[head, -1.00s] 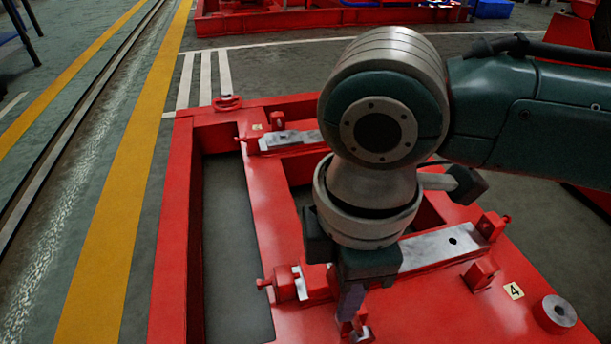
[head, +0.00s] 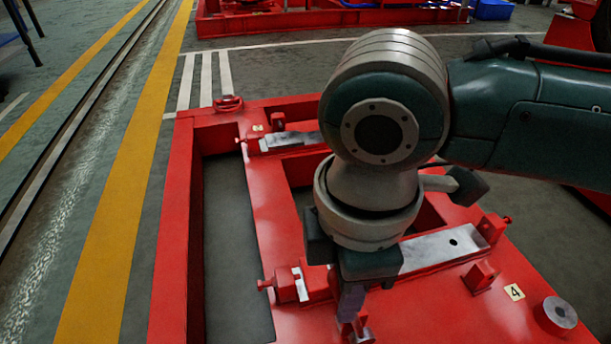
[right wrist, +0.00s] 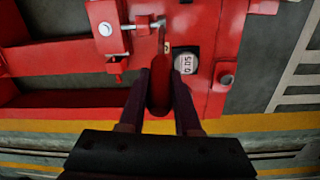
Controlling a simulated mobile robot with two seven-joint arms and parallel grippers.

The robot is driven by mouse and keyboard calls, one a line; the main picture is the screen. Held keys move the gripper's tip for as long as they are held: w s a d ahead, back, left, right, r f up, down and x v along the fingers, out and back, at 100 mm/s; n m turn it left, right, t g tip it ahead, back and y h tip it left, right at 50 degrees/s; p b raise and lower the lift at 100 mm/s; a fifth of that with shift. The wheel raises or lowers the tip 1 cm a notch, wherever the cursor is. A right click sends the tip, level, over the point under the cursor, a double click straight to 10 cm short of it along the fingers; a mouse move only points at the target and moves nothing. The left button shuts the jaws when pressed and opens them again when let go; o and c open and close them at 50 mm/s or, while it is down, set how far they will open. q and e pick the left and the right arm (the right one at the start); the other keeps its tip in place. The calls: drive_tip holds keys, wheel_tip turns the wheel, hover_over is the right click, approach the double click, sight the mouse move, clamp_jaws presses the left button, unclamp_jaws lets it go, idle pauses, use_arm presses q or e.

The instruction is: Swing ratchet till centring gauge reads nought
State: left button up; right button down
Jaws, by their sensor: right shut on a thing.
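In the right wrist view, my right gripper (right wrist: 160,95) is shut on the red grip of the ratchet (right wrist: 158,92). The ratchet's thin metal shank runs up from the grip toward a bolt (right wrist: 140,25). The round grey centring gauge (right wrist: 186,62) sits just right of the grip; its small, turned display looks like 0.05, but I cannot read it surely. In the head view, my right gripper (head: 352,300) points down at the near part of the red base frame (head: 172,240); my own wrist hides much of that area. My left gripper is out of view.
Metal mounting pads (head: 440,250) lie on the frame, with red blocks (head: 480,277) and side screws. A plate marked 4 (head: 514,292) and a grey round boss (head: 558,312) are at right. Open floor with a yellow line (head: 125,190) lies left.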

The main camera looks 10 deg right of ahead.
drive_tip(key=shift+s+d+r+y+p, duration=0.1)
drive_tip(key=shift+d+r+y+p, duration=0.4)
drive_tip(key=shift+p, duration=0.7)
drive_tip(key=shift+d+f, duration=0.25)
drive_tip(key=shift+d, duration=0.05)
drive_tip(key=shift+f, duration=0.1)
drive_tip(key=c, duration=0.6)
unclamp_jaws()
